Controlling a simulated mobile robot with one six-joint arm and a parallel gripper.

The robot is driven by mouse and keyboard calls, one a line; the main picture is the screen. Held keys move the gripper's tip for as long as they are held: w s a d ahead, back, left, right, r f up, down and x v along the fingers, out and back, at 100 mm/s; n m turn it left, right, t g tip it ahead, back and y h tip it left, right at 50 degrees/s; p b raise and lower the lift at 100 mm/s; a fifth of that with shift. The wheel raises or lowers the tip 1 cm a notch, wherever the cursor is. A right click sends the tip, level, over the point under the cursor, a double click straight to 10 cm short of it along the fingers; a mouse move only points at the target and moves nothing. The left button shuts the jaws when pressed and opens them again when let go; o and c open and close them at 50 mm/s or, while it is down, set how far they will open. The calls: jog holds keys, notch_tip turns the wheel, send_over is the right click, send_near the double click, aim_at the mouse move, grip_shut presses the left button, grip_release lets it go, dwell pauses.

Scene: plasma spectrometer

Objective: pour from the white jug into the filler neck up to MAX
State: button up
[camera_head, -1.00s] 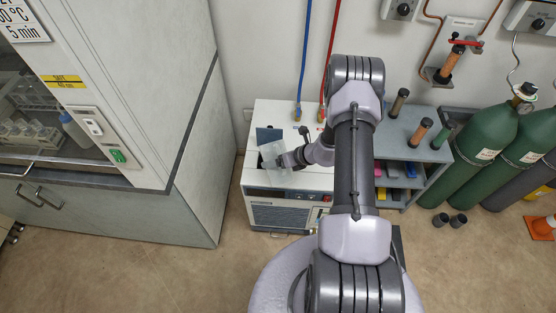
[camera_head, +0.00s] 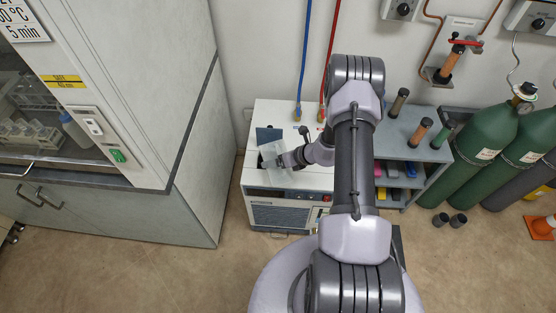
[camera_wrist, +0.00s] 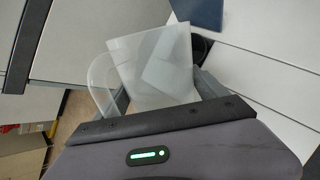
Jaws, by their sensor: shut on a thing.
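The white jug (camera_head: 275,154) is a translucent, pale vessel over the left part of the white chiller's top (camera_head: 312,178). In the wrist view the jug (camera_wrist: 150,62) is tilted, with its looped handle at the left. My gripper (camera_head: 287,160) is shut on the jug; in the wrist view its fingers (camera_wrist: 165,95) lie on both sides of it. A dark round opening (camera_wrist: 202,46), apparently the filler neck, shows partly behind the jug. A dark blue flap (camera_head: 269,135) stands beside it. The liquid level and the MAX mark cannot be made out.
A blue hose (camera_head: 304,60) and a red hose (camera_head: 332,60) run up the wall behind the chiller. A fume cupboard (camera_head: 110,110) stands close on the left. A grey shelf (camera_head: 410,150) with several cylinders is on the right, then green gas bottles (camera_head: 490,150).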

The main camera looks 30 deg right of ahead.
jog(key=shift+r+g+p, duration=0.3)
jog(key=shift+p, duration=0.3)
dwell(1.3)
jog(key=shift+w+r+p, duration=0.1)
jog(key=shift+r+p, duration=0.1)
jog(key=shift+p, duration=0.25)
jog(key=shift+w+r+m+g+p, duration=0.1)
jog(key=shift+r+m+g+p, duration=0.45)
jog(key=shift+g+p, duration=0.9)
dwell(4.2)
